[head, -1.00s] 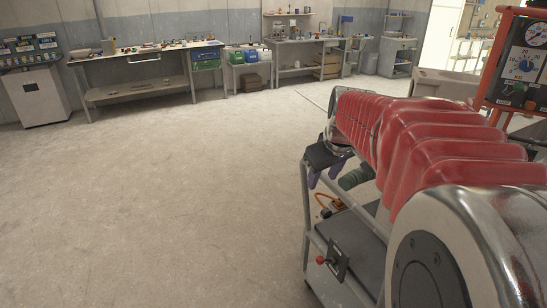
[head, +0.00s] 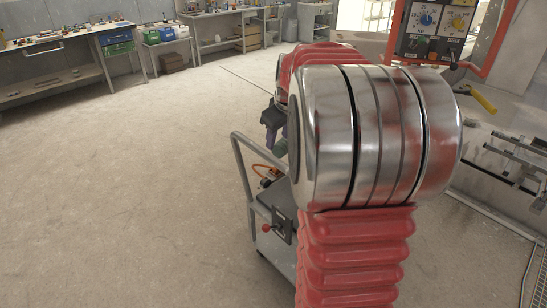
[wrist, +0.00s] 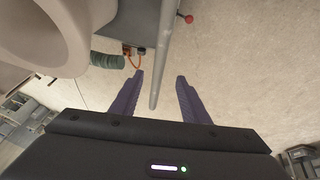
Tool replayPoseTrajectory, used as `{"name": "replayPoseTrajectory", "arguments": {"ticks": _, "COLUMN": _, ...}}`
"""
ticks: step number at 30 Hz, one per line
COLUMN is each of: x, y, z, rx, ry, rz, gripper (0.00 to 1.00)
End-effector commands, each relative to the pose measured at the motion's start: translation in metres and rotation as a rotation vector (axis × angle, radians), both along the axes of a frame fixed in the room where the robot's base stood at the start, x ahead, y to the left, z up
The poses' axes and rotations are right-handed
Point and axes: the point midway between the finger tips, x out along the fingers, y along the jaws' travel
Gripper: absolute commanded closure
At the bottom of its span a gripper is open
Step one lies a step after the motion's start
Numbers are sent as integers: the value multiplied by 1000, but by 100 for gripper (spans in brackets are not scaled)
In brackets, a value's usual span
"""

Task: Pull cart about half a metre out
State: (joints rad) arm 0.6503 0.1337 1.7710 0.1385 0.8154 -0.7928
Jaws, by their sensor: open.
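The cart is a grey tubular frame with shelves, and its upright rail (head: 244,172) shows in the head view left of my arm. A red-knobbed lever (head: 265,228) is on its lower part. My gripper (head: 277,141) is by the cart's top bar, partly hidden behind my arm. In the wrist view my gripper (wrist: 160,76) is open, with purple fingers. The cart's grey bar (wrist: 166,50) runs between the fingers in the picture, without clear contact. The cart's far side is hidden by my arm.
An orange hose (head: 262,169) is on the cart. A dark green ribbed cylinder (wrist: 107,60) and a large pale rounded body are at left in the wrist view. An orange-framed control panel (head: 440,30) stands right. Workbenches (head: 50,45) line the back wall. The floor at left is clear.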

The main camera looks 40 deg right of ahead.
Motion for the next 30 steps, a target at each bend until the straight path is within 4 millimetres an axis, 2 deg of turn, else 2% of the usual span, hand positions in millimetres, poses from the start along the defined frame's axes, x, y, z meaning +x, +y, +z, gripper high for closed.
{"name": "replayPoseTrajectory", "arguments": {"ticks": 21, "x": 40, "y": -17, "z": -96, "rx": 2, "ry": 3, "rz": 0, "gripper": 58}}
{"name": "replayPoseTrajectory", "arguments": {"ticks": 30, "x": 49, "y": -21, "z": -116, "rx": 0, "ry": 0, "rz": 0, "gripper": 58}}
